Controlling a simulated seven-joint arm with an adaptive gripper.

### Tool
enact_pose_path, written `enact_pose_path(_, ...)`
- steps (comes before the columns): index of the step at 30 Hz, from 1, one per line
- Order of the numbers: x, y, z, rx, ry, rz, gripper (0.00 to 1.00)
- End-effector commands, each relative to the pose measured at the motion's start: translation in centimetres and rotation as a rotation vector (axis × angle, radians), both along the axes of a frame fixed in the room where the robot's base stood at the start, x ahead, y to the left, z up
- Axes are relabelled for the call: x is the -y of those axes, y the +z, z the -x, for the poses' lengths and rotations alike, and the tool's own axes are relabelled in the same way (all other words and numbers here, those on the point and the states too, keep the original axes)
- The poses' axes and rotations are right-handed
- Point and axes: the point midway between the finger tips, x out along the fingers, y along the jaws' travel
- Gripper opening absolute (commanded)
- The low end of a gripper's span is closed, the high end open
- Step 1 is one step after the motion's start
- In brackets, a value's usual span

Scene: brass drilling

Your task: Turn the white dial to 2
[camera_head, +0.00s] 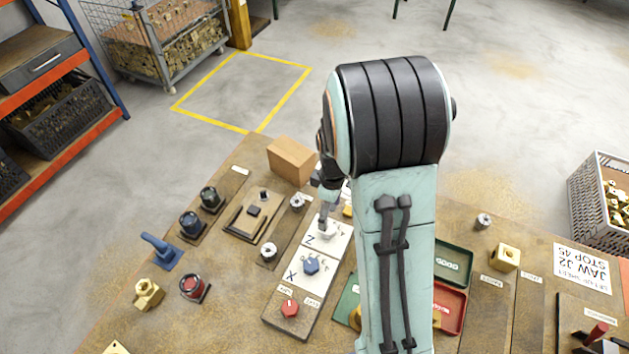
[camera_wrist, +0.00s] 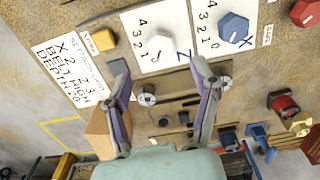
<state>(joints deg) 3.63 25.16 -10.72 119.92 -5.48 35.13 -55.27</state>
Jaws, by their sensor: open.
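The white dial (camera_wrist: 161,47) sits on a white plate marked Z (camera_wrist: 183,61), with the numbers 0 to 4 beside it. Its pointer direction is too small to tell. My gripper (camera_wrist: 160,68) is open, with one finger on each side of the dial in the wrist view and nothing between them. In the head view, the white dial (camera_head: 327,231) is partly hidden under my gripper (camera_head: 326,216), which points down close over it. I cannot tell whether a finger touches it.
A blue dial (camera_wrist: 233,27) on the X plate is beside the Z plate.

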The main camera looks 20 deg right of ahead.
Motion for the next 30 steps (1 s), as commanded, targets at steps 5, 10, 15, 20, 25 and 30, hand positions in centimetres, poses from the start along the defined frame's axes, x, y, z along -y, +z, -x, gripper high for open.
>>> enact_pose_path(5, 0.0, -2.8, 0.2, -0.007, -0.002, -0.001, 0.61)
enact_pose_path(10, 0.0, -5.2, 0.1, -0.005, -0.002, -0.001, 0.61)
enact_pose_path(15, 0.0, -6.3, 0.1, -0.002, -0.002, -0.001, 0.61)
enact_pose_path(20, 0.0, -6.3, 0.1, -0.001, -0.002, -0.001, 0.61)
enact_pose_path(25, 0.0, -6.3, 0.1, -0.001, -0.002, -0.001, 0.26)
enact_pose_path(30, 0.0, -6.3, 0.1, -0.001, -0.002, -0.001, 0.0)
